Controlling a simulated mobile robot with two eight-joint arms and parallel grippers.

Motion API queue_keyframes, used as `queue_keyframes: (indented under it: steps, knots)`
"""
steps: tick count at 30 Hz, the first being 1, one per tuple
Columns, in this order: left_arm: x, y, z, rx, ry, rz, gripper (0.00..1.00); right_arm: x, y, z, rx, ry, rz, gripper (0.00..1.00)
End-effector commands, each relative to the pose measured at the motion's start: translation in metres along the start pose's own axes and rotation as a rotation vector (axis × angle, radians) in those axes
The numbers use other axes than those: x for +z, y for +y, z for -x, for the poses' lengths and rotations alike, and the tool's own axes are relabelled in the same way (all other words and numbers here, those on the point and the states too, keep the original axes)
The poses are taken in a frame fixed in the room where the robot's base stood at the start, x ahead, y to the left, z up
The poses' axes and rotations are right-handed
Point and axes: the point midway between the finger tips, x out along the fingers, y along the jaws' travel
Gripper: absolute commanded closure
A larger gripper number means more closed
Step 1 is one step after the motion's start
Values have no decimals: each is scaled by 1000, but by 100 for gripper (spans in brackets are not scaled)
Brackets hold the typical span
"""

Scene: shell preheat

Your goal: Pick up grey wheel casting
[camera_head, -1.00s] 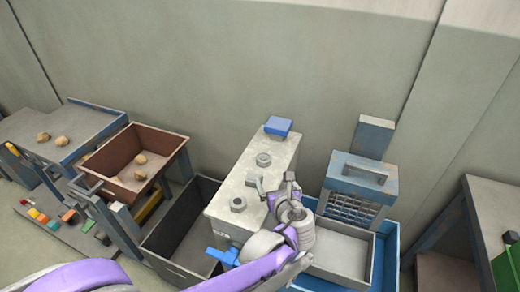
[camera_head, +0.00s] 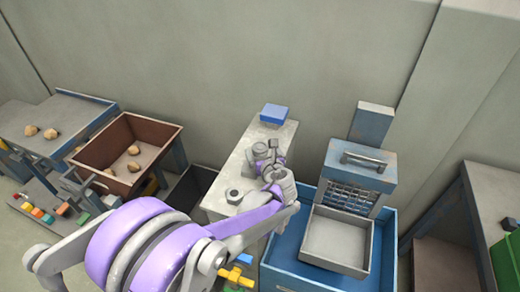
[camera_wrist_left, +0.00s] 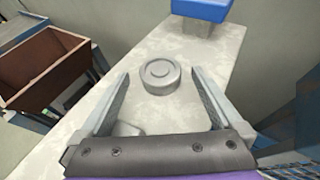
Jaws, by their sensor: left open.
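The grey wheel casting (camera_wrist_left: 160,77) is a round disc with a raised hub. It lies flat on the pale bench top (camera_wrist_left: 208,52), framed between and slightly beyond the fingertips in the left wrist view. My left gripper (camera_wrist_left: 160,73) is open and empty, one finger to each side of the casting's line. In the head view my left gripper (camera_head: 264,158) is over the bench and largely hides the wheel casting. My right gripper is not in view.
Another grey casting (camera_head: 233,196) sits nearer on the bench. A blue block (camera_head: 274,113) stands at the far end. A brown bin (camera_head: 104,166) with lumps is left; a grey tray (camera_head: 336,241) sits in a blue tray (camera_head: 284,263) on the right.

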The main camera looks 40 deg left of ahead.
Motion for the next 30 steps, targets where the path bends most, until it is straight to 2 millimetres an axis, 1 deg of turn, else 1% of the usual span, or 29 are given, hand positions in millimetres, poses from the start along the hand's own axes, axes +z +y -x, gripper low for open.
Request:
queue_keyframes:
  steps: [1,4,11,12,14,18,20,21,23,24,26,27,30]
  knots:
    - [0,0,-8,3,0,1,0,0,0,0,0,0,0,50]
    - [0,0,-17,1,0,1,0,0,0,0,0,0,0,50]
    - [0,0,-19,0,0,1,0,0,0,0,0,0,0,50]
    - [0,0,-19,0,0,1,2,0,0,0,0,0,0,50]
    - [0,0,-19,0,0,1,13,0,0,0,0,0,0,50]
    - [0,0,-19,0,0,1,38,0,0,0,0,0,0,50]
    - [0,0,-19,0,0,1,49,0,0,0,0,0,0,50]
    - [0,0,-18,0,0,1,56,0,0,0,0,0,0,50]
    - [0,0,-18,0,0,1,67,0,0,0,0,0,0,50]
    - [0,0,-18,0,0,1,74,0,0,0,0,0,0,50]
    - [0,0,-18,0,0,0,85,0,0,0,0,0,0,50]
    - [0,0,-18,0,0,0,92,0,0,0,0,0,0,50]
    - [0,0,-18,0,0,0,93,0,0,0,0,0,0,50]
